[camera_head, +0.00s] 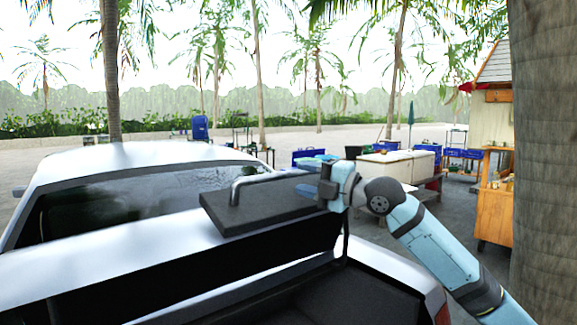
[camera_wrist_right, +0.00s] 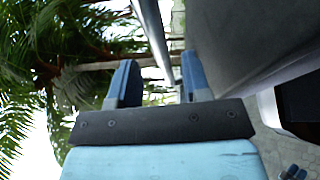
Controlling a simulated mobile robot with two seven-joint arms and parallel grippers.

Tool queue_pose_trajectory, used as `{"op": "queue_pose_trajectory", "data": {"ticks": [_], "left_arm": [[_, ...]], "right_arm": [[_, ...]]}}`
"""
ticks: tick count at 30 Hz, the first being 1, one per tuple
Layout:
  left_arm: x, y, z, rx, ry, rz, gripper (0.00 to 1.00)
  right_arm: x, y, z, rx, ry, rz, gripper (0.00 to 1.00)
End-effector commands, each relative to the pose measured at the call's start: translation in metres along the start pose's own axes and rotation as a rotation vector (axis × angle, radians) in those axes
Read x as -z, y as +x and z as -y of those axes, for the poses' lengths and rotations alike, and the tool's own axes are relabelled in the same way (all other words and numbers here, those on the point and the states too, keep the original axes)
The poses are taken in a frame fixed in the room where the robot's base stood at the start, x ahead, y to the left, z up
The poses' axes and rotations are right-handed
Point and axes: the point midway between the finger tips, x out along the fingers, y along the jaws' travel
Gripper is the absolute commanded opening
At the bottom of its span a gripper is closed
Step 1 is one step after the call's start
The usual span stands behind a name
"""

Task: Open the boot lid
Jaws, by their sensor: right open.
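The boot lid (camera_head: 265,210) is a dark flat panel at the back of a white vehicle (camera_head: 130,245), in the middle of the head view. It appears raised, with a dark gap below it. A bent metal handle (camera_head: 262,180) runs along its top. My right gripper (camera_head: 326,186) is at the lid's right end, by the handle's right part. In the right wrist view, its two blue fingers (camera_wrist_right: 157,68) are apart, with the metal bar (camera_wrist_right: 152,32) running between them. The dark lid (camera_wrist_right: 240,35) lies just right of them. Whether the fingers touch the bar is unclear. My left gripper is not visible.
The dark cargo space (camera_head: 320,300) is at the bottom of the head view. A palm trunk (camera_head: 545,170) stands close at the right, beside a wooden stall (camera_head: 495,200). White counters (camera_head: 395,166) and blue crates stand behind my right arm. Open paved ground lies beyond the vehicle.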

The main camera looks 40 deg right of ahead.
Motion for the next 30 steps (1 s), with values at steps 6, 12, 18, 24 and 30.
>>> {"op": "queue_pose_trajectory", "data": {"ticks": [6, 12, 18, 24, 30], "left_arm": [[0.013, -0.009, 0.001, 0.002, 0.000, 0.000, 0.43], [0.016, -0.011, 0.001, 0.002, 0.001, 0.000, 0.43], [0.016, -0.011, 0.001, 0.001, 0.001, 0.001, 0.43], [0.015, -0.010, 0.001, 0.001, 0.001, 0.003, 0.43], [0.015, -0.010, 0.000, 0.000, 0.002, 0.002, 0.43]], "right_arm": [[0.000, 0.029, -0.003, -0.003, 0.004, 0.000, 0.44], [0.000, 0.042, -0.001, -0.002, 0.002, 0.000, 0.44], [0.000, 0.045, 0.001, 0.000, 0.001, 0.000, 0.44], [0.000, 0.044, 0.001, 0.000, 0.001, 0.000, 0.28], [0.000, 0.044, 0.001, 0.000, 0.001, 0.000, 0.00]]}}
